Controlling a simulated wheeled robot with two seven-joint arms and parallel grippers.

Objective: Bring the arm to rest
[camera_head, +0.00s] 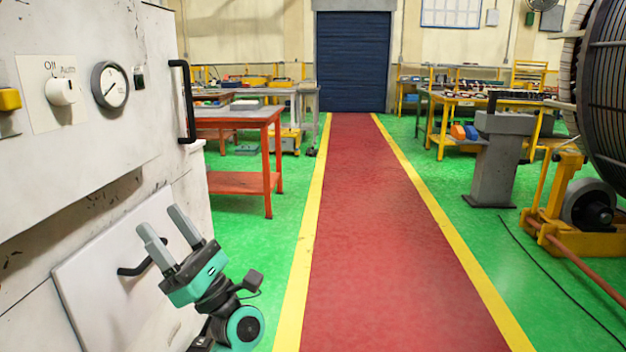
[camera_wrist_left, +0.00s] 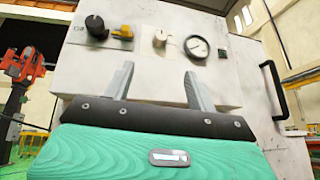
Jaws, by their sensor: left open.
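My left gripper (camera_head: 168,231) is raised in front of the white cabinet's lower panel, at the lower left of the head view. Its two grey fingers stand apart with nothing between them. In the left wrist view the open fingers (camera_wrist_left: 158,84) point up toward the cabinet front (camera_wrist_left: 240,88). My right gripper does not show in either view.
The white cabinet (camera_head: 60,170) fills the left, with a knob (camera_head: 63,92), a gauge (camera_head: 110,85) and a black handle (camera_head: 184,102). A red walkway (camera_head: 375,230) runs clear to a dark shutter (camera_head: 352,62). A large stator (camera_head: 605,90) stands right.

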